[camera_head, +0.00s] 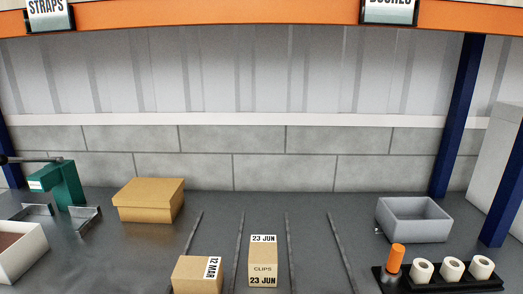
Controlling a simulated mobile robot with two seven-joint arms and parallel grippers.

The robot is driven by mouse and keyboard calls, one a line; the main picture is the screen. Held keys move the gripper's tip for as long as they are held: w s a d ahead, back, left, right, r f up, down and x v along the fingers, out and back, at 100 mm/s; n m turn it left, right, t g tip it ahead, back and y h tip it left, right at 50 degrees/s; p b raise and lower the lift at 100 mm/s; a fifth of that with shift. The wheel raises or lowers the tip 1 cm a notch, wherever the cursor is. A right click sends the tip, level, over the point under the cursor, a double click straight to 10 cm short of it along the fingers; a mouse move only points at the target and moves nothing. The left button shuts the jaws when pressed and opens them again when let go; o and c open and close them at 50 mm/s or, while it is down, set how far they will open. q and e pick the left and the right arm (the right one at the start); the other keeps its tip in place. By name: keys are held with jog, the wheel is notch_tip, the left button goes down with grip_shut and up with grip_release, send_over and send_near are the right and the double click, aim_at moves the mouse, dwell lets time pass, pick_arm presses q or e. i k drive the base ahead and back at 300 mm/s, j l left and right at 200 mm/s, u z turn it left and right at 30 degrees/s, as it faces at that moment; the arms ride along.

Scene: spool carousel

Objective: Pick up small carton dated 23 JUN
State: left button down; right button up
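The small carton dated 23 JUN (263,260) stands near the bottom middle of the head view. It is tan, with white date labels at its top and lower edges and the word CLIPS between them. It sits between two dark rails on the grey bench. Another carton, labelled 12 MAR (195,275), stands just to its left in the neighbouring lane, cut off by the bottom edge. Neither of my grippers shows in this view.
A larger tan box (149,201) stands at the back left, near a green device (67,186). A grey bin (414,220) stands at the right, behind a black rack (440,283) with white rolls and an orange item (396,258). Thin rails (342,252) divide the bench.

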aim_at(263, 263)
jog(key=j+z, duration=0.15)
jog(key=z, duration=0.2)
jog(key=k+j+z, duration=0.15)
jog(key=z, duration=0.25)
jog(key=j+z, duration=0.1)
jog(key=z, duration=0.25)
jog(key=k, duration=0.05)
